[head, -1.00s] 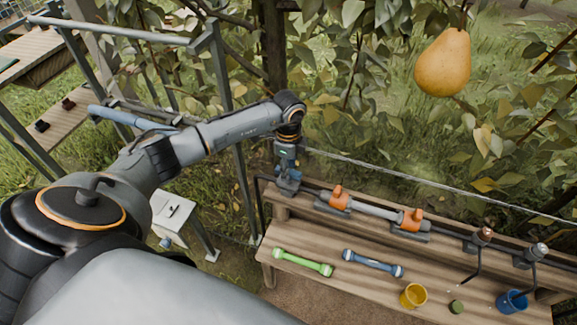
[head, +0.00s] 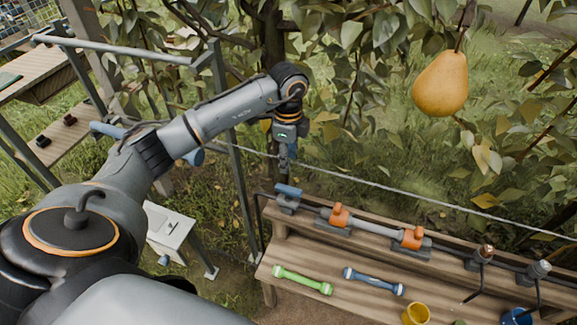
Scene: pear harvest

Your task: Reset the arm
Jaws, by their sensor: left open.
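My left arm reaches in from the left side of the head view. My left gripper (head: 284,172) hangs at its end, pointing down, open and small in the picture. It is above and behind the left end of the wooden bench (head: 330,280), apart from the blue clamp (head: 289,194) there. I see nothing in its jaws, though the fingertips are dark against the grass. My right gripper is out of view.
A yellow pear (head: 441,84) hangs among leaves at upper right. The bench carries a green-ended bar (head: 302,281), a blue-ended bar (head: 373,282), orange clamps, a yellow cup (head: 416,314) and a blue cup (head: 515,317). A wire crosses behind; a metal frame stands left.

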